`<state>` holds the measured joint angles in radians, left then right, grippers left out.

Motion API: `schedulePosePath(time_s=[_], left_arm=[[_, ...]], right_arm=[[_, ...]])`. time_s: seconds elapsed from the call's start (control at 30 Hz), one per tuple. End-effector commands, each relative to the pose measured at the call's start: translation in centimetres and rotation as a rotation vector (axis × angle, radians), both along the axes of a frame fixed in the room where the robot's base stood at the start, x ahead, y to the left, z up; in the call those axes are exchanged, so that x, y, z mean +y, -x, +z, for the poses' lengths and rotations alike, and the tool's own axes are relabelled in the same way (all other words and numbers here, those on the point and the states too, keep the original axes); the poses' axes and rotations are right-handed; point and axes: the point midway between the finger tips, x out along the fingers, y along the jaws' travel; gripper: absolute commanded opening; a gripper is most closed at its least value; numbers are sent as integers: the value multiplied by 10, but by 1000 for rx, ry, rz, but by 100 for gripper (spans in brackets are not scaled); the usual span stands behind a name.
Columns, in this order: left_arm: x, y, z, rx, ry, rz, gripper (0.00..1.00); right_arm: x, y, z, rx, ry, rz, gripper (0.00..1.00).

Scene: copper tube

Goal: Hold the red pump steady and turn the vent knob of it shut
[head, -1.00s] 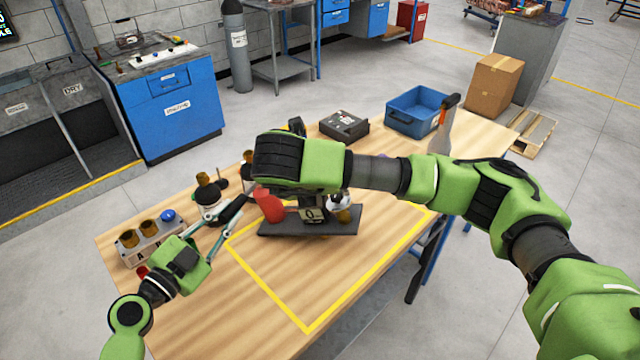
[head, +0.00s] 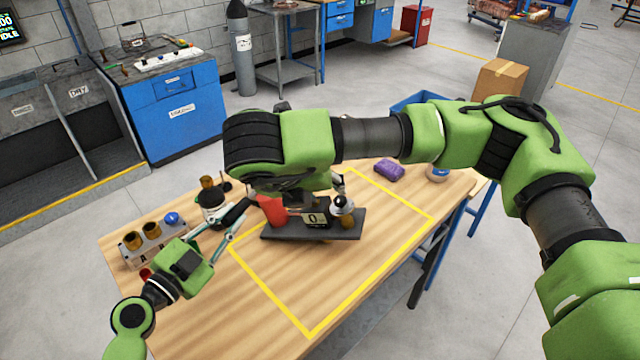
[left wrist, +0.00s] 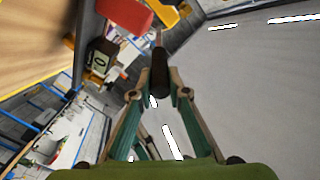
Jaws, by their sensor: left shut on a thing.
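The red pump (head: 272,210) stands on a dark base plate (head: 285,233) on the table. It has a small display (head: 316,219) reading 0 and a white and brass fitting (head: 343,208) at its right end. My left gripper (head: 232,217) is shut on a dark handle at the pump's left side; the handle (left wrist: 160,74) lies between its fingertips in the left wrist view. My right gripper (head: 308,190) is just above the pump, mostly hidden by my right wrist. Its fingertips are not clear. I cannot make out the vent knob.
A block with brass cups and a blue knob (head: 150,238) stands at the table's left. A purple sponge (head: 389,171) lies at the back. The yellow-outlined front area is clear.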

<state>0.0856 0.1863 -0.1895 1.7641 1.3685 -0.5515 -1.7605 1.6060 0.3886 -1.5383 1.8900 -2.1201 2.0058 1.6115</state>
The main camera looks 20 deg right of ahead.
Motion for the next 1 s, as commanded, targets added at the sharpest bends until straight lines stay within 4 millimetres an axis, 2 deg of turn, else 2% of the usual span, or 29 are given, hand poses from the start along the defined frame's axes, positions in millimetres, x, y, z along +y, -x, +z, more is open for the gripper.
schedulePosePath(time_s=[0.03, 0.07, 0.13, 0.57, 0.67, 1.0], left_arm=[[0, 0, 0, 1, -1, 1, 0], [0, 0, 0, 1, -1, 1, 18], [0, 0, 0, 1, -1, 1, 35], [4, 4, -1, 1, -2, 1, 35], [14, 15, -2, 2, -3, 1, 35], [60, 68, -2, 3, -2, 0, 35]], right_arm=[[0, 0, 0, 0, 0, 0, 38], [0, 0, 0, 0, 0, 0, 38], [0, 0, 0, 0, 0, 0, 38], [0, 0, 0, 0, 0, 0, 38], [0, 0, 0, 0, 0, 0, 38], [0, 0, 0, 0, 0, 0, 38]])
